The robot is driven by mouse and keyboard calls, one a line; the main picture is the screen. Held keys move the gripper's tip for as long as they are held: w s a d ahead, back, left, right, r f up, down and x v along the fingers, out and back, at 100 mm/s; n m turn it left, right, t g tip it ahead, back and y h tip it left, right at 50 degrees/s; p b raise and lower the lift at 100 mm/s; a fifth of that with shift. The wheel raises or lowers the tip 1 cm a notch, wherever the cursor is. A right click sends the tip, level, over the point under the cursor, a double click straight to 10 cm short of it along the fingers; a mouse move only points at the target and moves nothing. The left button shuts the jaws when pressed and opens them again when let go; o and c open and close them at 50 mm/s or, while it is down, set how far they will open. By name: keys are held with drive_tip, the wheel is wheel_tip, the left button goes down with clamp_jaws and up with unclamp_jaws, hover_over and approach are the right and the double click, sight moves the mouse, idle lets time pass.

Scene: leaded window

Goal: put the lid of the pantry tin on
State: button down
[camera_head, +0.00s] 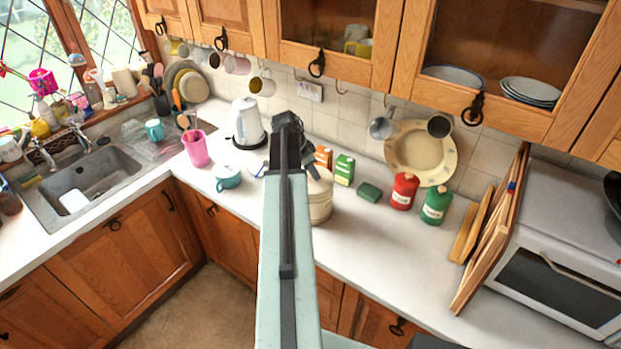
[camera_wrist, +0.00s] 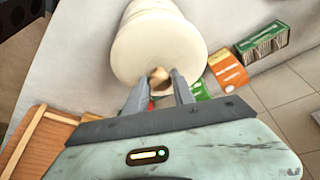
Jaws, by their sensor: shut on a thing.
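The cream pantry tin (camera_head: 320,203) stands on the worktop, partly hidden behind my arm in the head view. In the wrist view, the round cream lid (camera_wrist: 183,50) fills the upper middle, with a small brown knob at its centre. My gripper (camera_wrist: 160,82) is shut on this knob. The cream body of the tin (camera_wrist: 153,8) shows just beyond the lid. The lid is at the tin's top, but I cannot tell whether it is seated or slightly above.
An orange box (camera_head: 323,157) and a green box (camera_head: 344,169) stand close behind the tin. A dark green block (camera_head: 369,193), a red canister (camera_head: 403,191) and a green canister (camera_head: 436,205) are to the right. A teal pot (camera_head: 227,178) and kettle (camera_head: 247,124) are left. The front worktop is clear.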

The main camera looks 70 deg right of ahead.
drive_tip(key=shift+s+a+f, duration=0.1)
drive_tip(key=shift+s+a, duration=0.05)
drive_tip(key=c, duration=1.4)
unclamp_jaws()
drive_tip(key=o, duration=0.3)
drive_tip(key=shift+p, duration=0.35)
drive_tip(key=p+v, duration=1.1)
drive_tip(key=v, duration=0.1)
